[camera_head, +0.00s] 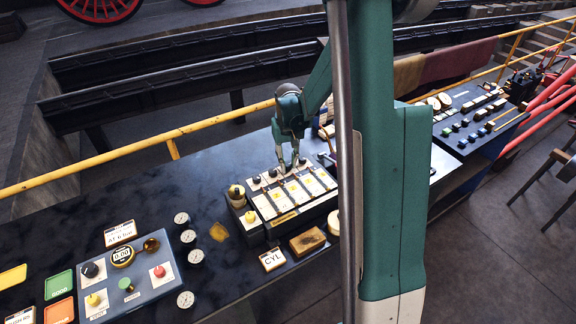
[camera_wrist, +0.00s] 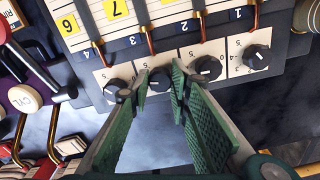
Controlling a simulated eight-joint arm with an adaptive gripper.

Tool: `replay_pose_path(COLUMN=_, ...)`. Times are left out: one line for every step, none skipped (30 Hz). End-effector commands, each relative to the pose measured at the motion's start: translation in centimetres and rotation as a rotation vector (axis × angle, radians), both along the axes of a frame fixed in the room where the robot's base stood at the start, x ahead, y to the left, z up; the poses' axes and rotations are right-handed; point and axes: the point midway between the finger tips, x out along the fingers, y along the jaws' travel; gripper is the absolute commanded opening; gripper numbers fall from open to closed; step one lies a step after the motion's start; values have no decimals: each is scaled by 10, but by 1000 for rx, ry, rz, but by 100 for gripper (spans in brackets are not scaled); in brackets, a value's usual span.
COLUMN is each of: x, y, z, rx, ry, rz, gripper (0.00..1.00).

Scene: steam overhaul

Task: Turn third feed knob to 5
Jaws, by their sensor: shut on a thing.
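The feed unit (camera_head: 283,217) stands on the dark bench, with a row of black feed knobs along its far side. In the wrist view the third knob (camera_wrist: 159,79), in line with the column marked 3, sits between the fingertips of my gripper (camera_wrist: 160,82). The gripper is shut on this knob, and the fingers partly hide its dial and pointer, so its setting cannot be read. In the head view my gripper (camera_head: 288,167) points down at the knob row. The first knob (camera_wrist: 257,57), second knob (camera_wrist: 208,67) and fourth knob (camera_wrist: 118,91) stand free beside it.
Copper pipes (camera_wrist: 202,26) run close beside the knobs. A CYL card (camera_head: 272,259) and a wooden brush-like block (camera_head: 307,241) lie in front of the unit. A control panel (camera_head: 140,281) and several gauges are at left. A yellow rail (camera_head: 130,149) runs behind the bench.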

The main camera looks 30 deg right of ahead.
Motion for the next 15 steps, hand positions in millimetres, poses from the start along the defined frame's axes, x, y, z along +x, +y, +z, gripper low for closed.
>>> replay_pose_path(x=0, y=0, z=-3, rx=0, ry=0, rz=-34, gripper=8)
replay_pose_path(x=0, y=0, z=-3, rx=0, ry=0, rz=-59, gripper=8)
replay_pose_path(x=0, y=0, z=-3, rx=0, ry=0, rz=-94, gripper=8)
replay_pose_path(x=0, y=0, z=-3, rx=0, ry=0, rz=-120, gripper=8)
replay_pose_path(x=0, y=0, z=-3, rx=0, ry=0, rz=-146, gripper=8)
replay_pose_path(x=0, y=0, z=-3, rx=0, ry=0, rz=-182, gripper=8)
replay_pose_path(x=0, y=0, z=-3, rx=0, ry=0, rz=-209, gripper=8)
replay_pose_path(x=0, y=0, z=-3, rx=0, ry=0, rz=-236, gripper=8)
replay_pose_path(x=0, y=1, z=-3, rx=0, ry=0, rz=-272, gripper=8)
replay_pose_path(x=0, y=1, z=-3, rx=0, ry=0, rz=-298, gripper=8)
replay_pose_path(x=0, y=0, z=-3, rx=0, ry=0, rz=-325, gripper=8)
replay_pose_path(x=0, y=0, z=-3, rx=0, ry=0, rz=-358, gripper=8)
replay_pose_path(x=0, y=1, z=-2, rx=0, ry=0, rz=-383, gripper=8)
replay_pose_path(x=0, y=1, z=-2, rx=0, ry=0, rz=-408, gripper=8)
replay_pose_path(x=0, y=1, z=-2, rx=0, ry=0, rz=-438, gripper=8)
